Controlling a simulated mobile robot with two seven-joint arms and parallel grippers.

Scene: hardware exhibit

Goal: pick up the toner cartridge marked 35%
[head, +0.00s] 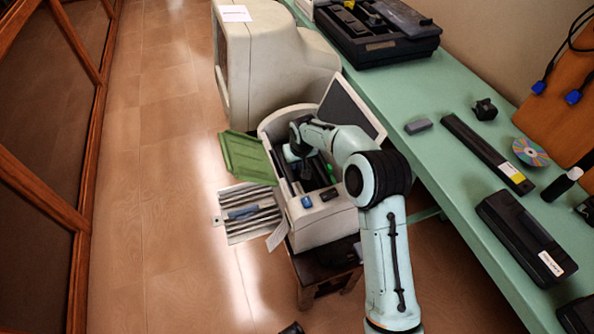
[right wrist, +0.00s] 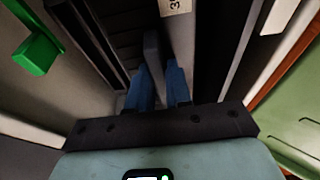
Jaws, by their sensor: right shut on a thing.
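The open printer (head: 325,228) is beige, with dark parts inside. My right gripper (right wrist: 162,85) reaches into it from above; its tips are hidden by my arm in the head view. In the right wrist view its blue fingers are shut on a grey upright tab of the dark toner cartridge (right wrist: 122,40). A pale label (right wrist: 175,6) at the top edge shows a cut-off "3"; the rest of the marking is out of frame. The cartridge is still between the printer's inner walls. My left gripper is not in view.
A green flap (head: 247,157) and a louvred tray (head: 248,222) stick out left of the printer. Its lid (head: 352,103) stands open. A beige monitor (head: 265,65) is behind. The green table (head: 440,175) at right holds a black bar (head: 487,150), a black case (head: 525,235) and a disc (head: 530,152).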

